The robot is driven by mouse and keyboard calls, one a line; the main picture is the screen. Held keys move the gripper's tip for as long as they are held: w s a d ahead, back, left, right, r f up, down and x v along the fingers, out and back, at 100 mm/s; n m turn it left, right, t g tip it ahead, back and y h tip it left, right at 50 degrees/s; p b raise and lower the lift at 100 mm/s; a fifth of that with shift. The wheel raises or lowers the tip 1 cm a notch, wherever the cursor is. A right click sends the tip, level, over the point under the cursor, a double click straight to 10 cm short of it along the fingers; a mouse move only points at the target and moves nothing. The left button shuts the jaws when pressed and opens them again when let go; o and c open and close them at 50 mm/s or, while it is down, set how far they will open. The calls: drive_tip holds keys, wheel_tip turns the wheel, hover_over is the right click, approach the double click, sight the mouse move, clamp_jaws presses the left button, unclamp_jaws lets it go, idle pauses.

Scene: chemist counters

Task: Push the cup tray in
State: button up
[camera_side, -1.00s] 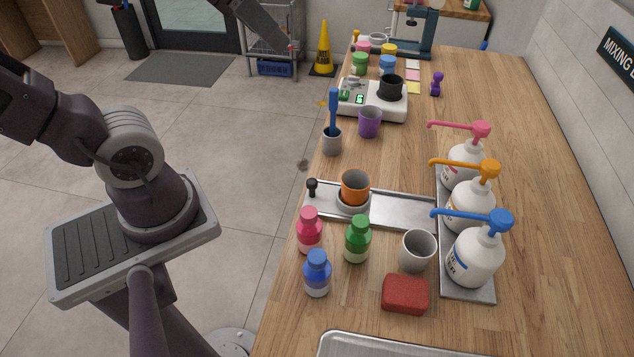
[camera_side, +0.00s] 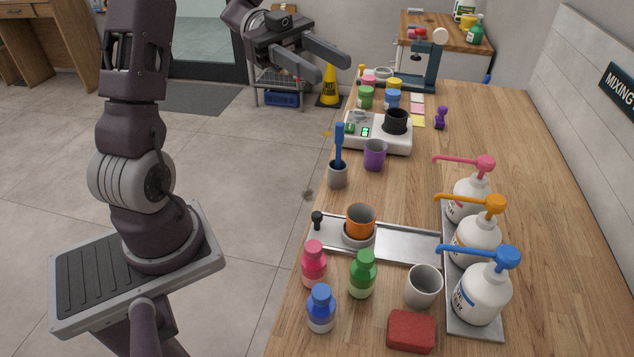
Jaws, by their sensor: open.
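The cup tray (camera_side: 408,244) is a shallow metal slide on the wooden counter, running from the counter's left edge to the base of the pump bottles. An orange cup (camera_side: 361,219) sits in a grey ring holder (camera_side: 358,236) near the tray's left end. A black knob (camera_side: 317,217) stands up at that end. My gripper (camera_side: 334,65) is open and empty, with its two grey fingers pointing right. It is in the upper middle of the picture, well away from the tray and seemingly above the counter's height.
Pink (camera_side: 314,267), green (camera_side: 362,277) and blue (camera_side: 321,312) bottles stand in front of the tray, with a grey cup (camera_side: 423,287) and red block (camera_side: 411,331). A grey holder with a blue tool (camera_side: 338,172), purple cup (camera_side: 375,155) and white scale (camera_side: 378,136) stand behind it.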

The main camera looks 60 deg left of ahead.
drive_tip(key=s+a+g+h, duration=0.1)
drive_tip(key=s+a+g, duration=0.1)
drive_tip(key=s+g, duration=0.15)
approach(318, 213)
drive_tip(key=d, duration=0.3)
drive_tip(key=shift+t, duration=0.45)
drive_tip(key=d, duration=0.6)
drive_tip(key=shift+s+d+f, duration=0.2)
drive_tip(key=shift+s+f, duration=0.1)
drive_tip(key=shift+s, duration=0.1)
drive_tip(key=shift+d, duration=0.35)
clamp_jaws()
drive_tip(key=shift+w, duration=0.15)
